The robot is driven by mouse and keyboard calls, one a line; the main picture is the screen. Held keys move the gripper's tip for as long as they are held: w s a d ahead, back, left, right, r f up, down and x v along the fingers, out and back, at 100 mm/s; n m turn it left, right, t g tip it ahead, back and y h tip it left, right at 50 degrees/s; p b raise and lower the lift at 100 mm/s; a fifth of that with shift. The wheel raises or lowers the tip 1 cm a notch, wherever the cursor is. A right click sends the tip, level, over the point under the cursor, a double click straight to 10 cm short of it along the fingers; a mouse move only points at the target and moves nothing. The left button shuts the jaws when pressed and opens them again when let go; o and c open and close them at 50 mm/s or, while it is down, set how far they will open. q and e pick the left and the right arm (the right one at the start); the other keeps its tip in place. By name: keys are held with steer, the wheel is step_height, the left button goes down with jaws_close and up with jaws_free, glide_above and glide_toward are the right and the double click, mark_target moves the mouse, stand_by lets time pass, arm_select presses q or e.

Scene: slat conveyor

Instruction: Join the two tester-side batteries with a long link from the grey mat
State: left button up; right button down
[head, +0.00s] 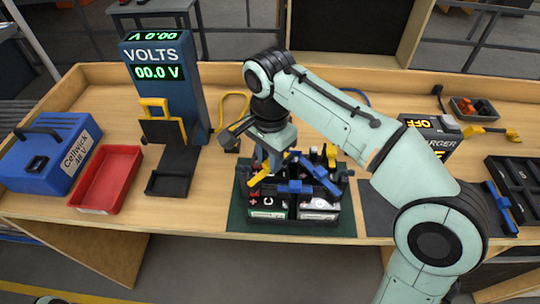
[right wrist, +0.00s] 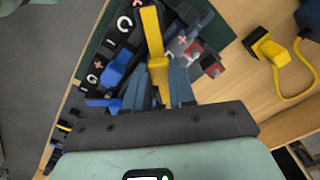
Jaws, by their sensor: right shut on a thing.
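My right gripper (head: 268,166) is over the left part of the battery group on the green mat (head: 238,218). In the right wrist view (right wrist: 158,92) its fingers are shut on a yellow link (right wrist: 153,38), which lies low across the battery tops. Whether the link touches the terminals cannot be told. The front batteries are a left one (head: 267,214) and a right one (head: 318,215); the rear ones are mostly hidden by my gripper and links. A blue link (head: 300,187) lies across the tops. The tester (head: 155,55) stands back left, reading 00.0 V. My left gripper is out of view.
A red tray (head: 105,180) and a blue Cellwick case (head: 50,150) stand at left. A dark grey mat (head: 378,220) lies right of the batteries, partly behind my arm. The charger (head: 432,135) and a black slotted tray (head: 515,175) are further right.

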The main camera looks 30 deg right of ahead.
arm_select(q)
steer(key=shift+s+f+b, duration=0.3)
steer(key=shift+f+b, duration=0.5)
arm_select(e)
steer(key=shift+f, duration=1.2)
steer(key=c, duration=0.9)
jaws_free()
steer(key=shift+o, duration=0.2)
arm_select(q)
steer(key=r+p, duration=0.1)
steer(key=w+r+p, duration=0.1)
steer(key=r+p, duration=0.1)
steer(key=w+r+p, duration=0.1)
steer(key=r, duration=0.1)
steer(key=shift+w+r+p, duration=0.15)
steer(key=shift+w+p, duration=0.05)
steer(key=shift+p, duration=0.15)
arm_select(e)
step_height(320, 180, up, 14)
steer(key=shift+f, duration=0.25)
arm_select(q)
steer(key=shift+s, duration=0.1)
